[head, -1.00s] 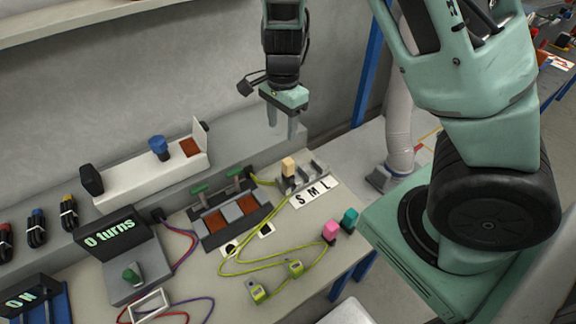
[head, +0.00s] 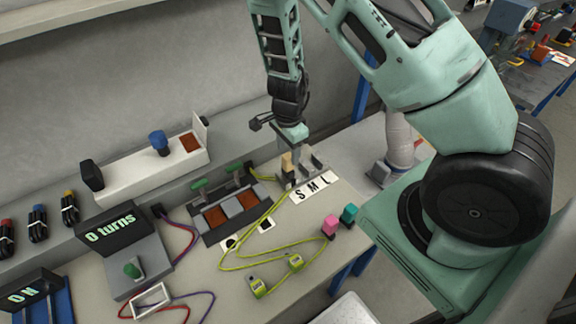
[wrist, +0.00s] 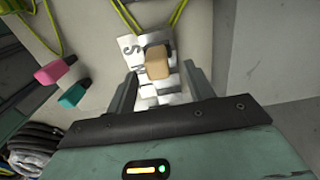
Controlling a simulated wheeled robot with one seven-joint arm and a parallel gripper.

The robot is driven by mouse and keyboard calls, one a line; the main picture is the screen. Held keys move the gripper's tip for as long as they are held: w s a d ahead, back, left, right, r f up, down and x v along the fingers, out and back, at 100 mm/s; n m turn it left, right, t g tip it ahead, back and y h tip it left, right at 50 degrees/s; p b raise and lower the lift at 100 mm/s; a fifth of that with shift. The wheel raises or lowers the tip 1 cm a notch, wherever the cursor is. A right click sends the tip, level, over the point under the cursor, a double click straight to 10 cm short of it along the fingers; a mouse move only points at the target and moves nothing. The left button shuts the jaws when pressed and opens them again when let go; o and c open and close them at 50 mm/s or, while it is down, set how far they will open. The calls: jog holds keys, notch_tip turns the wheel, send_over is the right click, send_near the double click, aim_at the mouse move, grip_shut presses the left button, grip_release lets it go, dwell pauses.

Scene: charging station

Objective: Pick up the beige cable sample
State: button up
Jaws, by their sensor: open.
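The beige cable sample (head: 287,161) is a small upright block in the grey slotted holder beside the S M L label in the head view. In the wrist view the beige sample (wrist: 157,62) lies ahead of and between my two fingers. My gripper (head: 297,155) is low over the holder, right behind the sample. In the wrist view my gripper (wrist: 160,85) is open, with one finger on each side of the sample and no visible contact. The fingertips are partly hidden in the head view.
The S M L label (head: 314,186) lies in front of the holder. A pink block (head: 330,224) and a teal block (head: 349,213) stand near the table's right edge. Yellow-green cables (head: 262,225) loop over the table. A unit with green levers (head: 232,168) stands to the left.

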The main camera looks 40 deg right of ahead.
aim_at(288, 156)
notch_tip(288, 156, down, 5)
jog(key=shift+s+a+r, duration=0.1)
jog(key=c, duration=1.1)
jog(key=shift+c, duration=0.2)
